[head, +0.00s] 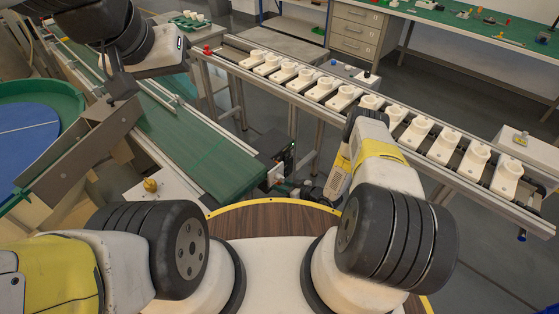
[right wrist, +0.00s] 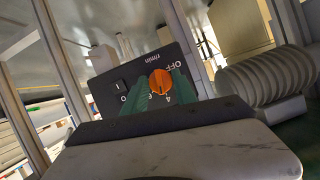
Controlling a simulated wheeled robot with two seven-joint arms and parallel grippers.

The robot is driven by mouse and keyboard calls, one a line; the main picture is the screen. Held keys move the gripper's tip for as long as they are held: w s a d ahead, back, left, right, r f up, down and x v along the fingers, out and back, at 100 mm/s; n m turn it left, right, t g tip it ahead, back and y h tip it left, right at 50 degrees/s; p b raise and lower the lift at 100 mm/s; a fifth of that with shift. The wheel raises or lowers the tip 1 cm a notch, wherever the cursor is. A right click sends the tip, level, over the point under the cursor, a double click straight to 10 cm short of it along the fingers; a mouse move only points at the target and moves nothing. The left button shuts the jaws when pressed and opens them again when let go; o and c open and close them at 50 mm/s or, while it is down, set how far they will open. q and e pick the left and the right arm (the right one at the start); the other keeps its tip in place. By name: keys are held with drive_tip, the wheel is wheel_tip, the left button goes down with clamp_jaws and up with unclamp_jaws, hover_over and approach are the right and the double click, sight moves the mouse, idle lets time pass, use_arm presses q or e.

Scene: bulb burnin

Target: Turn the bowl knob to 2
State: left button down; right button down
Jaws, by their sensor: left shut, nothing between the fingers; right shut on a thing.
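An orange knob (right wrist: 160,81) sits on a black control panel (right wrist: 145,68) in the right wrist view. The panel looks upside down there, with "OFF", "r/min" and numbers including 4 around the knob. The 2 mark and the knob's exact pointing are not clear. My right gripper (right wrist: 159,90) has its green fingers on both sides of the knob, shut on it. In the head view my right arm (head: 375,145) reaches down past the rail, and its fingertips are hidden. My left gripper (head: 118,84) is shut and empty at the upper left, above the metal chute.
In the head view, a green conveyor (head: 190,150) and a metal chute (head: 85,150) lie at left, next to a green-rimmed bowl (head: 70,95). A rail (head: 300,95) with several white holders crosses behind my right arm.

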drive_tip(key=n+t+h, duration=0.1)
drive_tip(key=n, duration=0.2)
drive_tip(key=n+t+h, duration=0.1)
drive_tip(key=n+t, duration=0.1)
drive_tip(key=n, duration=0.1)
drive_tip(key=n+t+h, duration=0.1)
drive_tip(key=n+t, duration=0.1)
drive_tip(key=n, duration=0.1)
drive_tip(key=shift+s+a+f, duration=0.15)
drive_tip(key=shift+s+a, duration=0.05)
drive_tip(key=shift+a, duration=0.05)
drive_tip(key=shift+n+h, duration=0.3)
drive_tip(key=shift+n, duration=0.1)
idle(0.4)
drive_tip(key=c, duration=1)
unclamp_jaws()
drive_tip(key=shift+s, duration=0.1)
drive_tip(key=v, duration=0.7)
drive_tip(key=shift+s+d, duration=0.2)
drive_tip(key=shift+s, duration=0.1)
